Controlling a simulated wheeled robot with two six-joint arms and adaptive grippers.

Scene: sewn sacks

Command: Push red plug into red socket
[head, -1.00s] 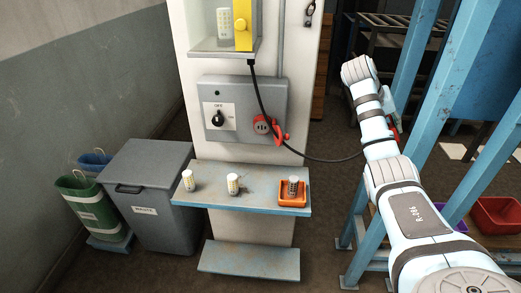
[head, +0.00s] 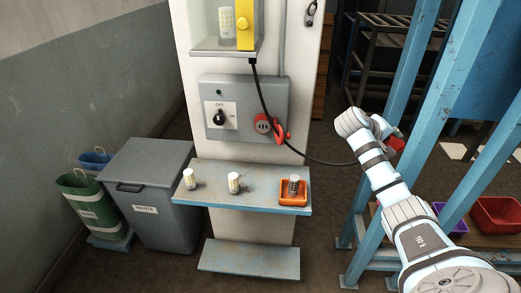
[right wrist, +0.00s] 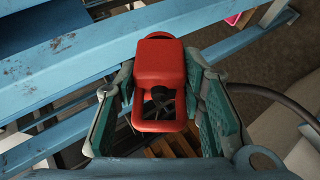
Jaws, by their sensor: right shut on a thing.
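The red plug (right wrist: 160,68) is held between the two fingers of my right gripper (right wrist: 160,100) in the right wrist view. In the head view the plug (head: 397,143) shows as a small red patch beside my right gripper, partly hidden by it. The red socket (head: 263,125) is on the grey panel, with a red flap open at its right side. My right gripper is well to the right of the socket, near the blue posts, and the plug is apart from it. My left gripper is not in view.
A black cable (head: 325,162) runs from the yellow-edged case (head: 243,25) towards my right gripper. A blue shelf (head: 250,200) under the grey panel (head: 246,100) bears several small cylinders and an orange tray (head: 293,203). Blue posts (head: 412,75) stand close to my right arm.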

